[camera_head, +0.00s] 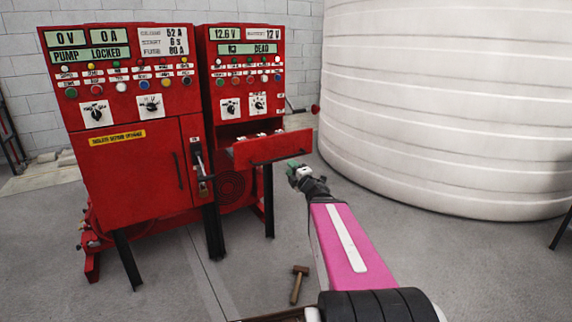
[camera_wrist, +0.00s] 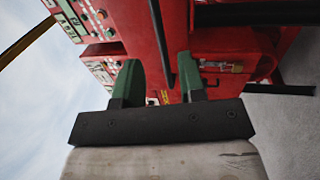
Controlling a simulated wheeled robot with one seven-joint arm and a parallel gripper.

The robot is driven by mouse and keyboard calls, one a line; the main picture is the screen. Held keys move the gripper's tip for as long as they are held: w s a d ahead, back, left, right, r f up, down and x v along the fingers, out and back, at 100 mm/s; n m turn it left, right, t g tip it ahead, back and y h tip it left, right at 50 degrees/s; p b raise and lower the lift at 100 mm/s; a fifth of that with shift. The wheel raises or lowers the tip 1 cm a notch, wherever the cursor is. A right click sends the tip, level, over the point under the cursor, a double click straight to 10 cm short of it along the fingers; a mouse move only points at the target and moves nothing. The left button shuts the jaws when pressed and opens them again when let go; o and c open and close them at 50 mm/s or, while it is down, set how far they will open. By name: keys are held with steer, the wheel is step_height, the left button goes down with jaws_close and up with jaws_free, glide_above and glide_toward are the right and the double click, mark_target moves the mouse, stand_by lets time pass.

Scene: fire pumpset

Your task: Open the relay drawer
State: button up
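The relay drawer (camera_head: 290,144) is a red box front low on the right-hand red cabinet. It stands pulled out, with an open gap behind its front and pale parts showing inside. A dark bar handle (camera_head: 279,160) runs along its front. My gripper (camera_head: 294,170) is just in front of and below the drawer front. In the wrist view, my gripper's green fingers (camera_wrist: 160,82) are spread apart. A dark bar, apparently the handle (camera_wrist: 160,42), lies ahead between them with clear room on both sides. I cannot tell whether any finger touches it.
The left cabinet (camera_head: 135,170) has a closed door with a handle and a lever switch (camera_head: 199,165) beside it. A large white tank (camera_head: 440,110) stands at the right. A mallet (camera_head: 299,284) is on the floor near my arm. Grey floor is open in front of the cabinets.

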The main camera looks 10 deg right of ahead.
steer(key=shift+v, duration=1.2)
step_height(320, 180, down, 15)
steer(key=s+d+m+g+h, duration=0.2)
steer(key=m+g+h, duration=0.65)
steer(key=m, duration=0.65)
steer(key=s+a+f+m+g+y, duration=0.1)
steer(key=s+a+f+m+g, duration=0.2)
steer(key=s+a+f+g, duration=0.2)
steer(key=s+a+f+m+g+y, duration=0.1)
steer(key=s+a+f+m+g, duration=0.2)
steer(key=s, duration=0.6)
step_height(320, 180, down, 2)
steer(key=a+g, duration=0.1)
steer(key=g, duration=0.1)
steer(key=shift+a+m+g, duration=0.3)
steer(key=shift+a+g, duration=0.05)
steer(key=shift+a, duration=0.05)
